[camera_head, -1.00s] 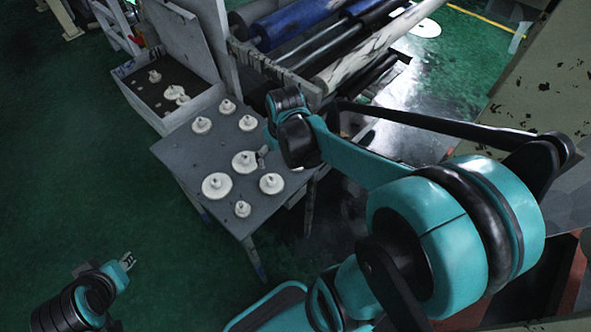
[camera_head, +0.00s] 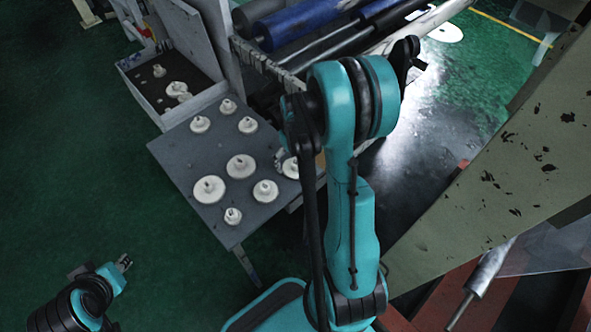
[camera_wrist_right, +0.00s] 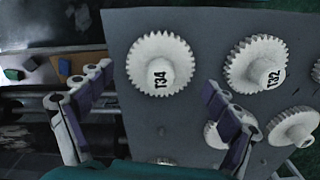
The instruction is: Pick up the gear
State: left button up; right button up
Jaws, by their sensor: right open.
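Several white toothed gears, each with a raised hub, stand on a grey table; a large one (camera_head: 240,166) is near the middle in the head view. In the right wrist view, gear T34 (camera_wrist_right: 160,64) and gear T32 (camera_wrist_right: 257,65) face the camera. My right gripper (camera_wrist_right: 157,80) is open and empty, with its fingers apart on either side of T34's lower part in the picture. In the head view, it is mostly hidden behind my right arm at the table's right edge. My left gripper (camera_head: 124,263) is away at the lower left, too small to read its jaws.
The grey table (camera_head: 180,155) has bare surface between gears. A white-walled box (camera_head: 148,108) holding more gears adjoins its back edge. Blue and dark rollers (camera_head: 300,22) stand behind. A worn beige panel (camera_head: 500,160) is at right. Green floor is clear at left.

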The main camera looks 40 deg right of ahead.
jog(key=shift+f, duration=0.7)
jog(key=shift+r, duration=0.1)
jog(key=c, duration=1.2)
jog(key=shift+s+a, duration=0.15)
jog(key=c, duration=0.7)
